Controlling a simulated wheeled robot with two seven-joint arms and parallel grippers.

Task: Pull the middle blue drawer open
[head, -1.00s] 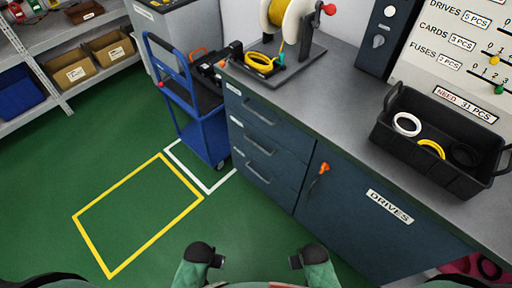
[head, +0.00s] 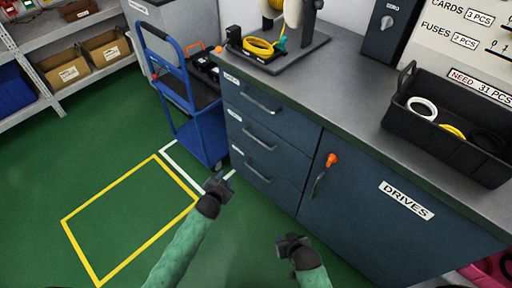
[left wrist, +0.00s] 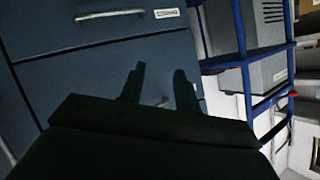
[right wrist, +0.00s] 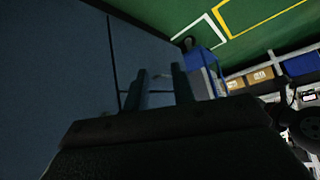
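The middle blue drawer (head: 281,158) is closed, between the top drawer (head: 290,130) and the bottom drawer (head: 272,187) in the dark blue cabinet. Its metal bar handle (head: 260,139) is clear of both grippers. My left gripper (head: 217,187) is in front of the drawers, below and left of them in the head view. In the left wrist view its fingers (left wrist: 158,88) are apart and empty, with drawer fronts beyond. My right gripper (head: 293,242) is lower, before the cabinet. In the right wrist view its fingers (right wrist: 160,88) are apart with nothing held.
The counter carries a black bin (head: 450,150). Green floor with a yellow outline (head: 80,250) is clear.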

